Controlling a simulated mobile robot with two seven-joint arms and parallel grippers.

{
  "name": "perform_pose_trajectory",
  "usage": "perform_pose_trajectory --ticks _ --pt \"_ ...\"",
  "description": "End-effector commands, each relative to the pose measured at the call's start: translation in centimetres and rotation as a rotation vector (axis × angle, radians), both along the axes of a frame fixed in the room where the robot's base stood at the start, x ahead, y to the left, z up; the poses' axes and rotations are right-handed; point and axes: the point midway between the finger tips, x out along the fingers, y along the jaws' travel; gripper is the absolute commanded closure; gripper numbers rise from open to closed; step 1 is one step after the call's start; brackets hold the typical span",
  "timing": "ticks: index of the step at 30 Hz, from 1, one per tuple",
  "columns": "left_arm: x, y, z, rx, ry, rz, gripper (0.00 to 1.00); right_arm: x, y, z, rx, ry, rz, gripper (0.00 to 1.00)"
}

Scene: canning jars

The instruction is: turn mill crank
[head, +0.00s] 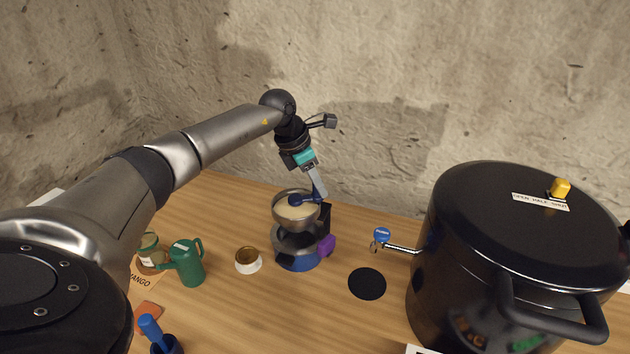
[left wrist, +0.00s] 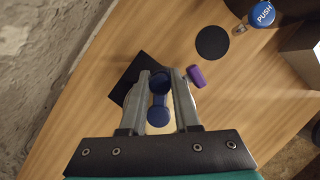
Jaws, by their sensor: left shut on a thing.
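The mill (head: 297,243) stands on the wooden table, with a metal bowl of pale contents on top, a blue base and a purple knob (head: 326,247) at its right side. The blue crank (head: 296,200) lies over the bowl. My left gripper (head: 319,194) reaches down from above and is shut on the crank at the bowl's right rim. In the left wrist view the blue crank (left wrist: 158,100) shows between the two fingers, and the purple knob (left wrist: 195,76) sits just right of them. The fingers partly hide the crank. My right gripper is not in view.
A large black pot (head: 520,240) with a yellow knob stands at the right, its tap with a blue PUSH button (head: 382,234) pointing toward the mill. A black disc (head: 367,284) lies between. A white-and-gold jar lid (head: 248,260), green watering can (head: 188,262) and jar (head: 150,252) stand left.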

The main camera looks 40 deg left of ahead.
Motion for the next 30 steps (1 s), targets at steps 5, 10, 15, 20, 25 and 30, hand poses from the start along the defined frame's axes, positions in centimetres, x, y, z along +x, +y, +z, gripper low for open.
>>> perform_pose_trajectory --ticks 5,10,15,20,25,30 --pt "-0.5 -0.5 0.0 0.001 -0.002 -0.165 1.0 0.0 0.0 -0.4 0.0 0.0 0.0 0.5" --pt "-1.2 -1.0 0.1 0.0 -0.004 -0.327 1.0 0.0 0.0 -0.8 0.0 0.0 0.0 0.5" --pt "-1.9 -1.4 0.0 0.001 -0.004 -0.488 1.0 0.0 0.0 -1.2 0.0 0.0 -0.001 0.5" --pt "-2.6 -1.7 0.0 0.002 -0.004 -0.641 1.0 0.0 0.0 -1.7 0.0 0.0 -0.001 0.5" --pt "-3.4 -1.9 0.0 0.002 -0.004 -0.803 1.0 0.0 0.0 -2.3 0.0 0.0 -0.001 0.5" --pt "-4.3 -1.9 0.0 0.002 -0.004 -0.963 1.0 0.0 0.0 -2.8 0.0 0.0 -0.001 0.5"
